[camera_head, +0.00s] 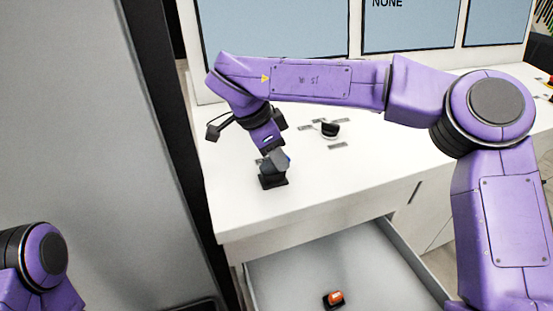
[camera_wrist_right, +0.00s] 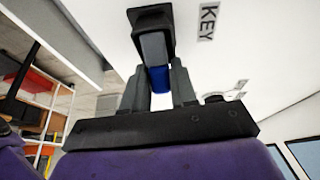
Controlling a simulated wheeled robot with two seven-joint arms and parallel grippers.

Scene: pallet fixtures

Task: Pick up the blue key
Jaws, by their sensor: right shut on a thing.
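The blue key (camera_wrist_right: 159,78) shows in the right wrist view between the two fingers of my right gripper (camera_wrist_right: 159,88). My right gripper is shut on it. In the head view my right gripper (camera_head: 274,160) reaches down to a dark stand (camera_head: 272,179) near the left front of the white counter, and only a small bit of blue (camera_head: 288,160) shows there. The dark stand (camera_wrist_right: 151,22) is right beyond the key in the wrist view. I cannot tell whether the key is clear of it. My left gripper is not in view.
The white counter (camera_head: 235,200) has a small black and white object (camera_head: 329,129) and grey labels behind the stand. A KEY label (camera_wrist_right: 208,22) lies beside the stand. Below, an open drawer (camera_head: 300,275) holds an orange and black object (camera_head: 334,299). A grey wall stands left.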

